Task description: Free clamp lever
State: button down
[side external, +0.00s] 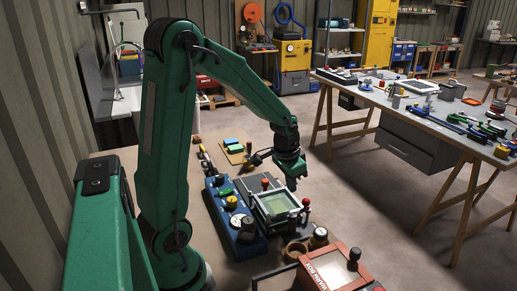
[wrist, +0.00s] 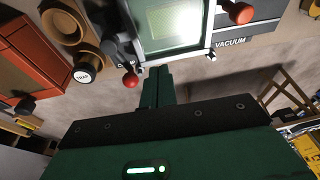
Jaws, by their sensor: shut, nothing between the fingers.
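A framed fixture with a pale green plate (side external: 274,206) sits on the bench, and its plate also shows at the top of the wrist view (wrist: 172,22). One red knob (wrist: 130,80) is just left of my fingertips in the wrist view, on a dark arm. The other red knob (wrist: 241,12) is at upper right. I cannot tell which one is the clamp lever. My gripper (side external: 291,184) is shut and empty, above the fixture's edge. In the wrist view, its fingers (wrist: 158,74) point at the frame edge, apart from both knobs.
A blue panel with dials (side external: 236,228) lies left of the fixture. Brown rings (wrist: 88,42) and a black-and-cream knob (wrist: 86,70) stand beside it, near a red-brown box (side external: 332,272). A plate marked VACUUM (wrist: 244,36) adjoins the frame. The floor right of the bench is clear.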

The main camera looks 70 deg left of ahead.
notch_tip(320, 180, up, 10)
jog(key=s+a, duration=0.1)
jog(key=a, duration=0.1)
jog(key=shift+s+a, duration=0.2)
jog(key=shift+s, duration=0.1)
jog(key=shift+d, duration=0.1)
